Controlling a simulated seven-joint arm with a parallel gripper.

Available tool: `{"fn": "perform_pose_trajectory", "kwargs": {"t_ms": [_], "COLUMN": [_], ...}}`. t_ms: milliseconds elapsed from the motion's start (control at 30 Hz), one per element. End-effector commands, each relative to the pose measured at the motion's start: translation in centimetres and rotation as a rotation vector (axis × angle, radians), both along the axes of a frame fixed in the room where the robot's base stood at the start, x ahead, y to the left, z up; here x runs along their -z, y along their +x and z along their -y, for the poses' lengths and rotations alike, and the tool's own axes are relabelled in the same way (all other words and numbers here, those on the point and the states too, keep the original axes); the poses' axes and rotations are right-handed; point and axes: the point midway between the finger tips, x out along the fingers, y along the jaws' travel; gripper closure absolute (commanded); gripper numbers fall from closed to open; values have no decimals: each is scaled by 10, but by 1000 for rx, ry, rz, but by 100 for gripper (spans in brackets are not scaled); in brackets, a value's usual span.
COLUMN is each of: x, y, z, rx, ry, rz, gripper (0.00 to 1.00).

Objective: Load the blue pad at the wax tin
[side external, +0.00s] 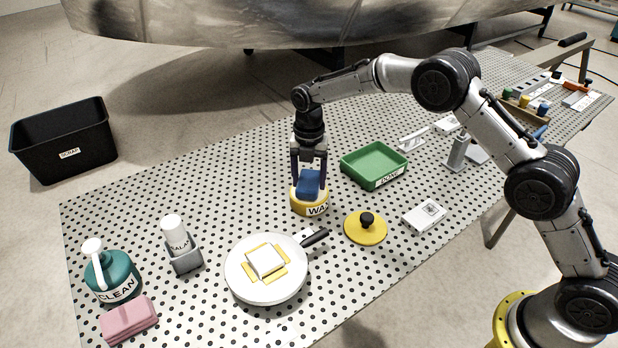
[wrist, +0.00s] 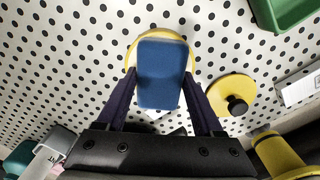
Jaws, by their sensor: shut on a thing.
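The blue pad (side external: 309,184) is between the fingers of my gripper (side external: 309,178), which is shut on it. In the wrist view the blue pad (wrist: 161,72) fills the space between the fingertips (wrist: 160,85). The yellow wax tin (side external: 310,207) stands directly below the pad, labelled "WAX" in part. In the wrist view the pad hides most of the tin (wrist: 133,52). I cannot tell whether the pad touches the wax. A yellow lid with a black knob (side external: 366,228) lies on the table to the right of the tin.
A white round pan (side external: 240,285) with a dark handle stands in front of the tin. A green tray (side external: 350,171) is behind right. A teal "CLEAN" bottle (side external: 124,268), a sealant bottle (side external: 174,230) and pink pad (side external: 129,321) are at left. A black bin (side external: 62,145) stands beyond the table.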

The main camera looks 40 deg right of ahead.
Motion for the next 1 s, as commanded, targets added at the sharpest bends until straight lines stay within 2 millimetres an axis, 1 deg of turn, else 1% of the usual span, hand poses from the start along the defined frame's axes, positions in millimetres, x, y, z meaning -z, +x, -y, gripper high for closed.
{"fn": "perform_pose_trajectory", "kwargs": {"t_ms": [1000], "x": [9], "y": [0], "z": [0], "rx": [0], "ry": [0], "rz": [0], "gripper": [76]}}
